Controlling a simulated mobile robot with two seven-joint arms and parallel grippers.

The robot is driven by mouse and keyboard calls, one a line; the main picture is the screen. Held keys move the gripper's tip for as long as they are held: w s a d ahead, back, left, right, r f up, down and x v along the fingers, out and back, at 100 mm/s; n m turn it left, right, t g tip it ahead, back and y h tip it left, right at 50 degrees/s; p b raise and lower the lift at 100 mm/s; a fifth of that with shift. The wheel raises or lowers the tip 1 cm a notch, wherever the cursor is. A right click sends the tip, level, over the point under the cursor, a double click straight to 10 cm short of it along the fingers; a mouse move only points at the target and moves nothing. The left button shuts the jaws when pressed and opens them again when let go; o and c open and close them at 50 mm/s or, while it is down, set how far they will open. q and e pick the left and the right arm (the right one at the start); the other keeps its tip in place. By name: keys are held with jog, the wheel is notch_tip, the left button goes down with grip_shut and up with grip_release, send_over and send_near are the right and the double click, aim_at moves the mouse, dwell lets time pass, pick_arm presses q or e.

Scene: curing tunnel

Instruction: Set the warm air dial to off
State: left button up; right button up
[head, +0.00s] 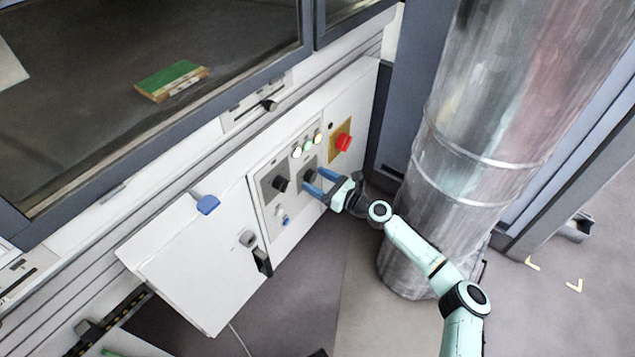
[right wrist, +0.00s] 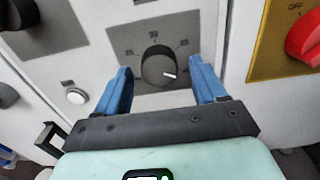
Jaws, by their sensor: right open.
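A black round dial (right wrist: 157,66) on a grey plate sits between the fingertips of my right gripper (right wrist: 163,82) in the right wrist view. Its white mark points right and slightly down; a scale of small numbers surrounds it, too blurred to read surely. The gripper is open, with a blue finger on each side of the dial and visible gaps to it. In the head view my right gripper (head: 317,182) reaches the panel from the right at this dial (head: 309,175). A second black dial (head: 280,184) is to its left. I cannot read which is labelled warm air. My left gripper is out of view.
A red knob on a yellow plate (head: 343,142) is right of the dials. Several lights (head: 308,145) are above them and small buttons (head: 285,221) below. A white door (head: 197,270) stands open at left. A large metal duct (head: 470,130) is close to my right arm.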

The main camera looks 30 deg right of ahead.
jog(key=shift+w, duration=0.15)
jog(key=shift+c, duration=0.3)
jog(key=c, duration=1)
